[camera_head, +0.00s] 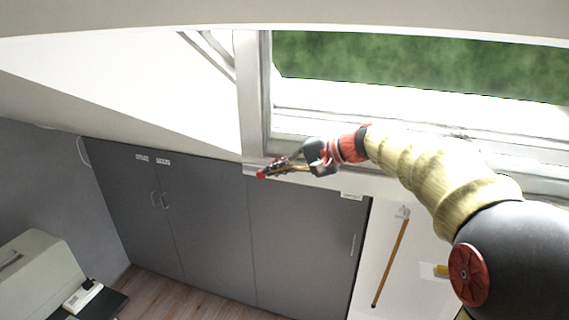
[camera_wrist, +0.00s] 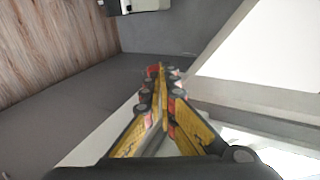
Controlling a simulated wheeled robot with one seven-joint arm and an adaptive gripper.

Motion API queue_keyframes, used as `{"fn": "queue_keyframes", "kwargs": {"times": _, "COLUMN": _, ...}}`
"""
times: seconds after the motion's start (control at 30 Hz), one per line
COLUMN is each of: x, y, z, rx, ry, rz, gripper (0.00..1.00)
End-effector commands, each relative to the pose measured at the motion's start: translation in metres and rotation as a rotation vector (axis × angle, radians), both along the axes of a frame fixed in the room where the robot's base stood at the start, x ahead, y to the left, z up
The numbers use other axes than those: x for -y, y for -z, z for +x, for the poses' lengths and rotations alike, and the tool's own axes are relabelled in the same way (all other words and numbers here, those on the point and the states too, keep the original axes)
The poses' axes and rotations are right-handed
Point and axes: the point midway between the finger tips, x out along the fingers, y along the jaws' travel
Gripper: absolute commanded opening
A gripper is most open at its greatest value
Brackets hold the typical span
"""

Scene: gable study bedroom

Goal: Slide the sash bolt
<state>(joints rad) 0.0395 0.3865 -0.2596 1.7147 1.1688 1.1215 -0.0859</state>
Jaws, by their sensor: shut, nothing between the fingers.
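My gripper (camera_head: 264,174) is at the lower left corner of the white window frame (camera_head: 252,95), in front of the ledge above the grey cupboards. Its yellow and red fingers are together and hold nothing; the wrist view also shows the closed fingertips (camera_wrist: 160,68). I cannot make out the sash bolt for certain in either view; it may be hidden behind my gripper or too small to see. A small grey fitting (camera_head: 459,133) shows on the lower window rail, but I cannot tell what it is.
Grey cupboards (camera_head: 210,235) stand below the window. A wooden rod (camera_head: 390,262) hangs on a white panel to their right. A sloping white ceiling (camera_head: 120,95) closes in at the left. A beige machine (camera_head: 40,270) stands at lower left. Wooden floor (camera_wrist: 50,45) shows below.

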Motion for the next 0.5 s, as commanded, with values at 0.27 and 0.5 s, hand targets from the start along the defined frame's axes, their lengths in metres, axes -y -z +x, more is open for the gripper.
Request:
{"fn": "queue_keyframes", "kwargs": {"times": 0.27, "x": -0.0024, "y": 0.0012, "z": 0.0008, "rx": 0.001, "ry": 0.0, "rz": 0.0, "gripper": 0.0}}
{"fn": "queue_keyframes", "kwargs": {"times": 0.5, "x": -0.0112, "y": 0.0015, "z": 0.0037, "rx": 0.002, "ry": -0.003, "rz": -0.001, "gripper": 0.0}}
